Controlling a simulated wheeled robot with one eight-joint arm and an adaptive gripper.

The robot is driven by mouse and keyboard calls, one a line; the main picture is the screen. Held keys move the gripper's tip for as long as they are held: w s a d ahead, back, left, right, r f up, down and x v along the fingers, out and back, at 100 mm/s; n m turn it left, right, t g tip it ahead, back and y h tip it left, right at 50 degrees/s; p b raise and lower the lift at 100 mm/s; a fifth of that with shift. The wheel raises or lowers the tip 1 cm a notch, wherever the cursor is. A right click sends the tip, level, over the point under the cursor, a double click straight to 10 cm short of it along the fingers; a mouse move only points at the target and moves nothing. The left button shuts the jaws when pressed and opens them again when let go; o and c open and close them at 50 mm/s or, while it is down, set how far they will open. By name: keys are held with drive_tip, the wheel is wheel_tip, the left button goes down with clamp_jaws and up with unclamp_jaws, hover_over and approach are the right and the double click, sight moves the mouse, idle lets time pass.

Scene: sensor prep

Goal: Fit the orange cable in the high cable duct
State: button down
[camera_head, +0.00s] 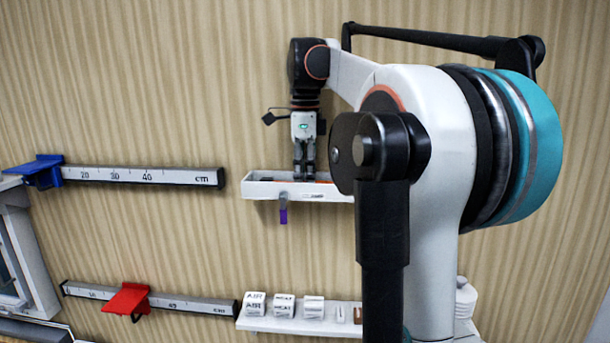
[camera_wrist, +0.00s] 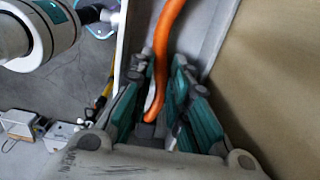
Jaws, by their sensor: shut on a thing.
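The high cable duct (camera_head: 262,190) is a white open-topped channel on the wall in the head view. My gripper (camera_head: 304,176) points down into it, with its fingertips at or below the rim. The orange cable (camera_wrist: 164,45) runs down between my gripper's fingers (camera_wrist: 158,78) in the wrist view, its rounded end near the palm. My gripper is shut on the orange cable. The cable lies along the white duct (camera_wrist: 205,30) in that view. In the head view only small orange bits show above the rim, and my arm hides the duct's right part.
A purple tag (camera_head: 283,215) hangs below the duct. To the left is a ruler rail (camera_head: 150,176) with a blue slider (camera_head: 38,171). Below are a second rail with a red slider (camera_head: 128,300) and a white shelf (camera_head: 270,325) bearing labelled blocks (camera_head: 255,304).

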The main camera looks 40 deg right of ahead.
drive_tip(key=shift+f, duration=0.4)
idle(0.3)
drive_tip(key=c, duration=1.2)
unclamp_jaws()
drive_tip(key=shift+c, duration=0.2)
drive_tip(key=shift+o, duration=0.4)
drive_tip(key=shift+r, duration=0.1)
drive_tip(key=shift+o, duration=0.5)
drive_tip(key=shift+r+p, duration=2.7)
drive_tip(key=shift+r, duration=0.8)
drive_tip(key=shift+a, duration=0.1)
